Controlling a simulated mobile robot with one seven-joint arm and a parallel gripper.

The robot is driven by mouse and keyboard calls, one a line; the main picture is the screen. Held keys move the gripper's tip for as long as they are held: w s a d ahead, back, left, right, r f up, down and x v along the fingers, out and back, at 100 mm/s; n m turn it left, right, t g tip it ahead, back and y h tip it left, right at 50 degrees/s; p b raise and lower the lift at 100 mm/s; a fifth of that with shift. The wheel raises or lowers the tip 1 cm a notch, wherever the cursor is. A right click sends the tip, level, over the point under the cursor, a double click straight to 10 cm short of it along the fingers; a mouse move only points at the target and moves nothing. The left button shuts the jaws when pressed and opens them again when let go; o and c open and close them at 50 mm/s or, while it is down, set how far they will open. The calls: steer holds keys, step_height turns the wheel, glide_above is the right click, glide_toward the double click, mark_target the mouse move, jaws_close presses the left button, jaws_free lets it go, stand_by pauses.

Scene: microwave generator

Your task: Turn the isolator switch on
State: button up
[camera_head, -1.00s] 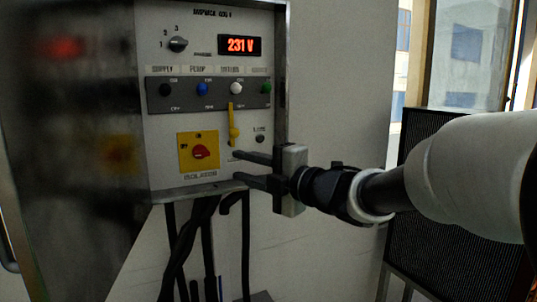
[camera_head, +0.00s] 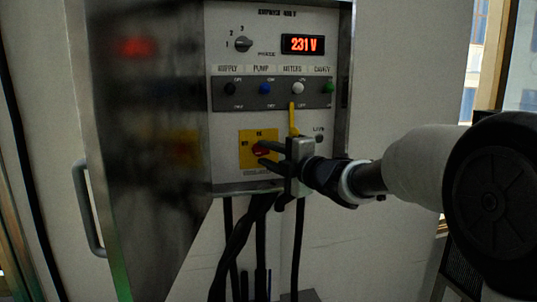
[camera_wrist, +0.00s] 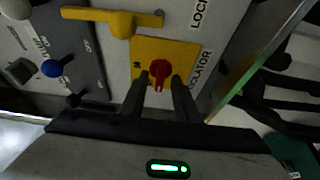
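The isolator switch is a red knob (camera_head: 259,150) on a yellow square plate (camera_head: 245,159), low on the panel. The red knob shows clearly in the wrist view (camera_wrist: 159,69), with its narrow handle pointing toward my gripper. My gripper (camera_head: 263,154) reaches in from the right, its two dark fingers over the plate and partly covering the knob. In the wrist view my gripper (camera_wrist: 158,84) is open, one finger on each side of the knob's handle. A gap shows on both sides, and I cannot tell whether either finger touches it.
A yellow lever (camera_head: 293,118) hangs just above and right of the plate; it is close by in the wrist view (camera_wrist: 121,24). A row of toggles and a display reading 231 V (camera_head: 303,44) are above. Black cables (camera_head: 237,245) hang below. An open metal door (camera_head: 145,130) stands left.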

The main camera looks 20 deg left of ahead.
steer(key=shift+c, duration=0.2)
jaws_close()
